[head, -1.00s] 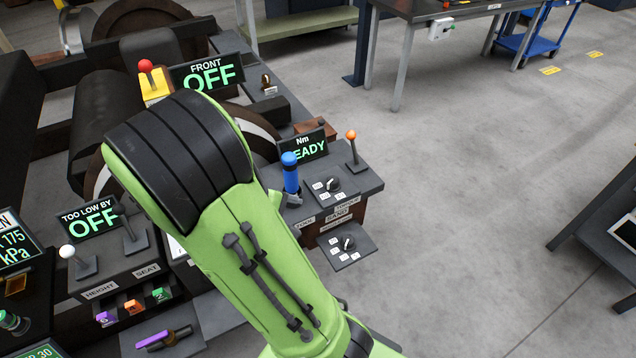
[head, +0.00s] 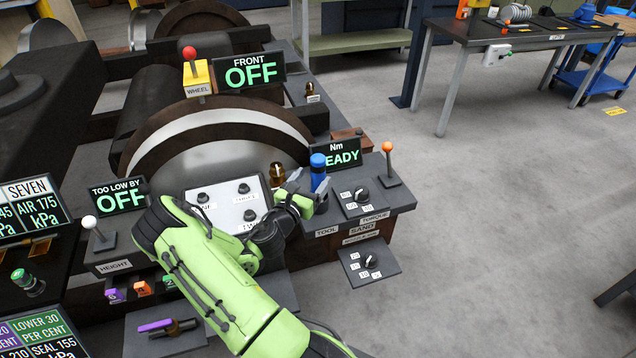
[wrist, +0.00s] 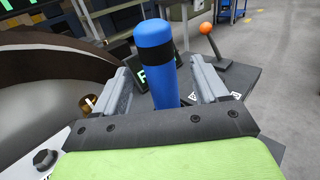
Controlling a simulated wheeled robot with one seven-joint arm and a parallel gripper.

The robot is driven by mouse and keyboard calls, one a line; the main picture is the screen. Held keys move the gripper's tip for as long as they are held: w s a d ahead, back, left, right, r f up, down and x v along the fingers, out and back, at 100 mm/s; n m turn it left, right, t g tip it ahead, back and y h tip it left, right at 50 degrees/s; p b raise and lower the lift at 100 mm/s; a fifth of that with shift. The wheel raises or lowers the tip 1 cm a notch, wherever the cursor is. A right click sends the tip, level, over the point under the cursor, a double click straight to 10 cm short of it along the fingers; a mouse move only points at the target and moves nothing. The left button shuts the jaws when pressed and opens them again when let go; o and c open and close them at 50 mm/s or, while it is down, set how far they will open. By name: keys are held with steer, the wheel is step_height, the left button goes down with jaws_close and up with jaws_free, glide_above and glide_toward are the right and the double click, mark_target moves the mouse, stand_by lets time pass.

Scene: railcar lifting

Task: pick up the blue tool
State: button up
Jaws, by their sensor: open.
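The blue tool (head: 318,172) is an upright blue cylinder with a dark band near its top. It stands on the dark bench block marked TOOL, left of the orange-knobbed lever. In the wrist view the blue tool (wrist: 155,62) rises between the two grey fingers of my gripper (wrist: 162,85). The fingers are spread to its left and right, and I see a gap on the left side. In the head view my gripper (head: 305,192) is at the tool's left and partly hides its lower part. The tool's foot is hidden in the wrist view.
The Nm display (head: 343,154) stands just behind the tool. The orange-knobbed lever (head: 388,160) and a dial (head: 361,194) are to its right. A brass fitting (head: 277,174) and a white panel (head: 222,205) are to its left. Open floor lies right of the bench.

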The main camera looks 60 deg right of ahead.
steer(key=d+b, duration=0.1)
steer(key=d, duration=0.5)
steer(key=shift+w+d, duration=0.1)
steer(key=shift+d, duration=0.15)
steer(key=shift+a, duration=0.1)
steer(key=shift+c, duration=0.5)
